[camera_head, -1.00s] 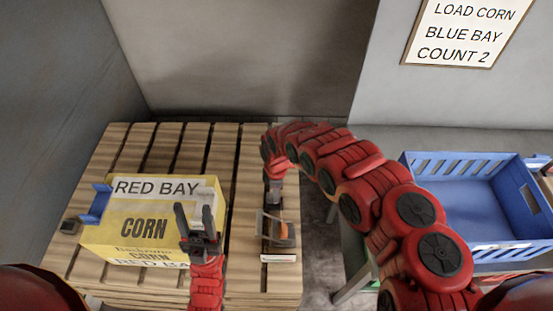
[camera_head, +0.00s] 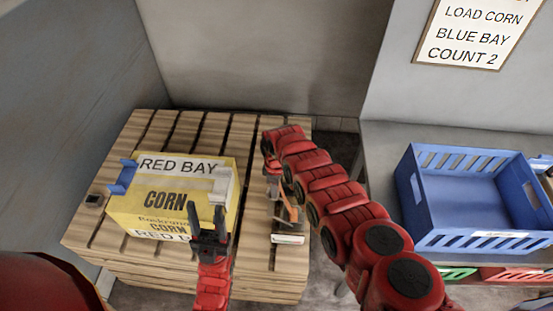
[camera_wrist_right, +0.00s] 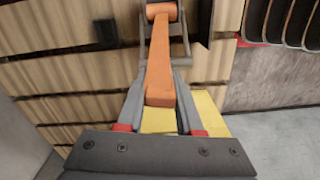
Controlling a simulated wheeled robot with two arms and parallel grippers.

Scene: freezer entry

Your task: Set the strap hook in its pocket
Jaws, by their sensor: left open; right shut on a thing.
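An orange bar (camera_wrist_right: 160,70) with a rounded far end and a grey frame (camera_wrist_right: 178,40) around that end fills the middle of the right wrist view. It appears to be the strap hook piece; its pocket is not clear to me. My right gripper (camera_wrist_right: 160,112) is shut on the near end of the orange bar. In the head view the orange and grey piece (camera_head: 287,209) is at the pallet's right side, partly hidden by my right gripper (camera_head: 273,187). My left gripper (camera_head: 208,222) is open and empty, in front of the yellow corn box.
The yellow box (camera_head: 165,201) marked RED BAY stands on the slatted wooden pallet (camera_head: 130,255), with a blue clip (camera_head: 122,178) at its left. A white-labelled block (camera_head: 288,239) lies near the orange piece. A blue crate (camera_head: 470,242) stands at the right, below a wall sign (camera_head: 475,38).

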